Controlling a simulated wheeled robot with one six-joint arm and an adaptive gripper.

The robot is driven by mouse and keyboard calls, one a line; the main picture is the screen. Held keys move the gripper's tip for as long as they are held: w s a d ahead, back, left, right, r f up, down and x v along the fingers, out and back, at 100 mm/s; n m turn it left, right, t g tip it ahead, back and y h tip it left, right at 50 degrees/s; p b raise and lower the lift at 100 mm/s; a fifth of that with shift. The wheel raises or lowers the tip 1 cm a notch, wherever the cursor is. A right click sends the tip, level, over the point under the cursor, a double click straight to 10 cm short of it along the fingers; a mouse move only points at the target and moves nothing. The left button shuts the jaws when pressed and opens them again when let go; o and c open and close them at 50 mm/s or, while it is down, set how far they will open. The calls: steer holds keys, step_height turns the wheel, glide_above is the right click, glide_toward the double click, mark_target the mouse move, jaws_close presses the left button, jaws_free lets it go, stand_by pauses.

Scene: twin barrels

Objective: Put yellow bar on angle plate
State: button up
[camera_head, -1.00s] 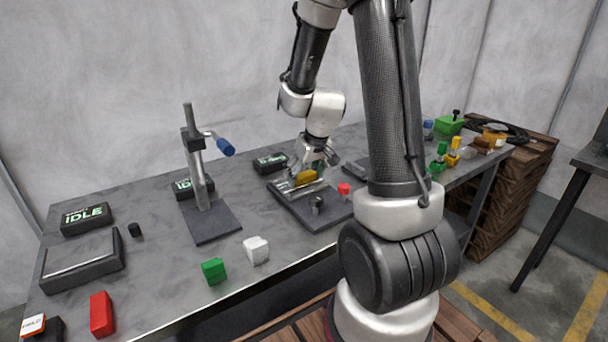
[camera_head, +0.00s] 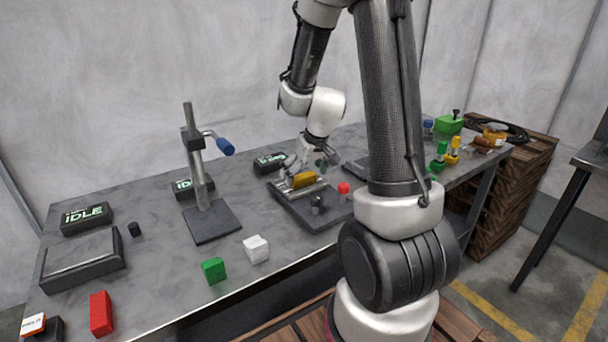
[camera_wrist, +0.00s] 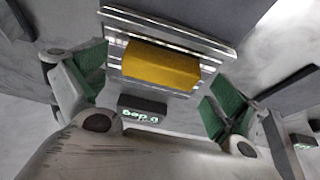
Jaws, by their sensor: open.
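The yellow bar (camera_head: 304,180) lies on a metal fixture with a dark base (camera_head: 307,209) near the middle of the bench. I take this fixture to be the angle plate. In the wrist view the yellow bar (camera_wrist: 161,66) rests along a silver ridged piece (camera_wrist: 190,35). My gripper (camera_head: 310,165) is just behind and above the bar in the head view. In the wrist view its green-padded fingers (camera_wrist: 155,90) are wide apart, one to each side of the bar, touching nothing that I can see. The bar is uncovered there.
A small black knob (camera_head: 318,203) and a red-topped button (camera_head: 344,188) are at the fixture's front. A display box (camera_head: 270,162) stands behind it. A post stand with a blue handle (camera_head: 225,147) is to the left. Green (camera_head: 213,270) and white (camera_head: 256,248) blocks lie near the front edge.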

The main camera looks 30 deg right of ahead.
steer(key=v, duration=1.1)
steer(key=s+a+r, duration=0.2)
steer(key=s+r, duration=0.2)
steer(key=s, duration=0.5)
steer(key=s+a+r, duration=0.3)
steer(key=s+r, duration=0.2)
steer(key=s, duration=0.5)
steer(key=shift+s, duration=0.3)
steer(key=shift+a, duration=0.15)
